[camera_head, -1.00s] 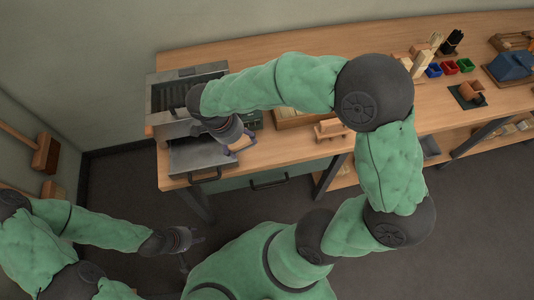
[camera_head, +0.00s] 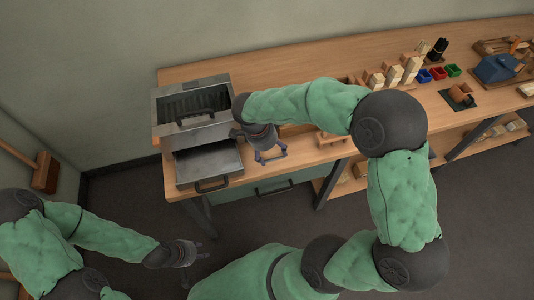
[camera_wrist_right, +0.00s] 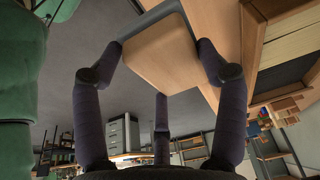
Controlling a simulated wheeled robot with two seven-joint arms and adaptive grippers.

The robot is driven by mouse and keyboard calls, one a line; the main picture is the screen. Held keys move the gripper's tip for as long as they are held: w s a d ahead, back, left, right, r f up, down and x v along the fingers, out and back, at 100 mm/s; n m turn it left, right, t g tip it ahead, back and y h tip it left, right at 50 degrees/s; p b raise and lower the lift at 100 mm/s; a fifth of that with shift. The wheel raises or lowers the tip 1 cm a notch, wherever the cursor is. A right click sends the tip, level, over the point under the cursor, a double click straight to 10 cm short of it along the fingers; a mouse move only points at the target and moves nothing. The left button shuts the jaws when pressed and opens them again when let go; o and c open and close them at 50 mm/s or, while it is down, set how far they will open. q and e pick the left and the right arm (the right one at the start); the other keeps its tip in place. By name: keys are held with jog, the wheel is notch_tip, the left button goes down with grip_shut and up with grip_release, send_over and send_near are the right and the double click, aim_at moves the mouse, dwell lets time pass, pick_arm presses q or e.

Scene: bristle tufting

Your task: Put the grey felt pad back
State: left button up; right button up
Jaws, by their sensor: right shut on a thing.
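My right gripper (camera_head: 270,156) is over the bench's front edge, just right of the metal box's pulled-out tray. In the right wrist view its dark fingers (camera_wrist_right: 155,85) close around a tan, wood-coloured block (camera_wrist_right: 160,55) with a grey band (camera_wrist_right: 152,18) along its far edges. This looks like the grey felt pad on its backing, but its face is hidden. The grey metal box (camera_head: 163,140) stands at the bench's left end, its top compartment open. Its lower tray (camera_head: 208,163) is pulled out and looks empty. My left gripper (camera_head: 195,254) is open and empty, low in front of the bench.
The wooden bench (camera_head: 300,68) runs rightwards. Wooden blocks (camera_head: 393,72), small coloured bins (camera_head: 438,73) and a blue tool (camera_head: 497,68) stand further right. A green drawer (camera_head: 270,187) hangs under the bench front. The floor ahead is free.

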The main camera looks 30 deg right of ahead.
jog(key=w+f, duration=0.1)
jog(key=f, duration=0.1)
jog(key=w+d+f+b, duration=0.1)
jog(key=w+f, duration=0.1)
jog(key=w+f+b, duration=0.1)
jog(key=w+f, duration=0.1)
jog(key=shift+w+d+f, duration=0.1)
jog(key=shift+d, duration=0.2)
notch_tip(320, 180, down, 3)
jog(key=shift+f+b, duration=0.1)
jog(key=shift+b, duration=0.55)
jog(key=shift+f, duration=0.1)
jog(key=o, duration=1.4)
jog(key=shift+o, duration=0.2)
